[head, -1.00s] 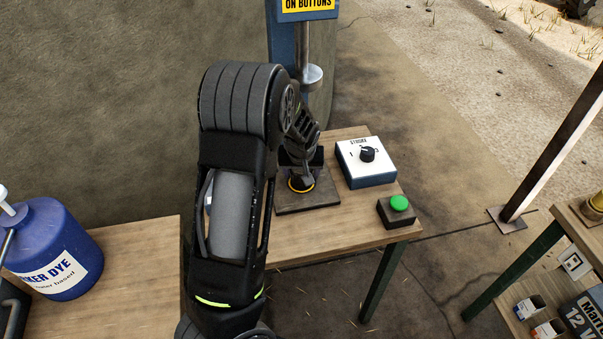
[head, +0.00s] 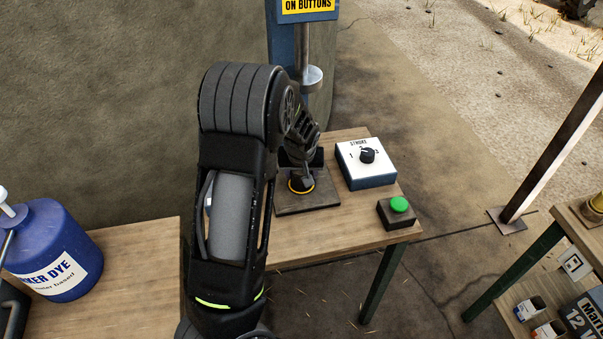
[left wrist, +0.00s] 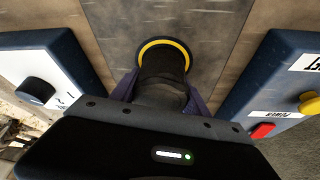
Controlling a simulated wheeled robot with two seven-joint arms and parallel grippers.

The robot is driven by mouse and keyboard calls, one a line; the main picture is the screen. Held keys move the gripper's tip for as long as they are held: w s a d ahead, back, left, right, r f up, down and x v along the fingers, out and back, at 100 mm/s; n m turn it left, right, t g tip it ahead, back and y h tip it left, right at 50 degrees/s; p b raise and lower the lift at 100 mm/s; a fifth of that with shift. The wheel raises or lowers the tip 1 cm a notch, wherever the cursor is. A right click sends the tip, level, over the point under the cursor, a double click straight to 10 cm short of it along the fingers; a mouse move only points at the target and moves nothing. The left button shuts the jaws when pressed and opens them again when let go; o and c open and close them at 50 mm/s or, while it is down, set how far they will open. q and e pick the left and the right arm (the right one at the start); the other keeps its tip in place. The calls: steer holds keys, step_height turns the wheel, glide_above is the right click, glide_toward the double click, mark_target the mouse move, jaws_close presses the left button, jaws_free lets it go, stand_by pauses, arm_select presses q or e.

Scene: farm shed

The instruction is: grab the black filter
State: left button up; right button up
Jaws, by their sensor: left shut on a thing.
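The black filter (left wrist: 162,68) is a dark cylinder with a yellow ring at one end. In the left wrist view it sits between the fingers of my left gripper (left wrist: 160,88), which is shut on it. In the head view the yellow-ringed filter (head: 301,186) is at the grey metal plate (head: 322,197) on the wooden table, below the left gripper (head: 302,172). My arm hides part of it. I cannot tell whether its ringed end touches the plate. My right gripper is in neither view.
A white-topped stroke dial box (head: 366,163) and a green button box (head: 397,212) stand right of the plate. A blue box with red and yellow controls (left wrist: 283,88) is on the other side. A blue dye jug (head: 52,250) stands at the left. A post (head: 303,50) rises behind.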

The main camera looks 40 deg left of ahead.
arm_select(q)
steer(key=shift+r, duration=0.15)
steer(key=shift+r, duration=0.45)
steer(key=shift+w+r+b, duration=0.1)
steer(key=shift+r+b, duration=0.35)
steer(key=shift+r, duration=0.5)
steer(key=s+d, duration=0.3)
steer(key=shift+s+r, duration=0.25)
steer(key=shift+s, duration=0.1)
steer(key=s+d+p, duration=0.1)
steer(key=s+d, duration=0.1)
steer(key=s, duration=0.1)
steer(key=s+d+p, duration=0.1)
steer(key=s+d, duration=0.2)
steer(key=s, duration=0.1)
steer(key=s+d+p, duration=0.1)
steer(key=s+d, duration=0.2)
steer(key=s, duration=0.1)
steer(key=shift+w, duration=0.1)
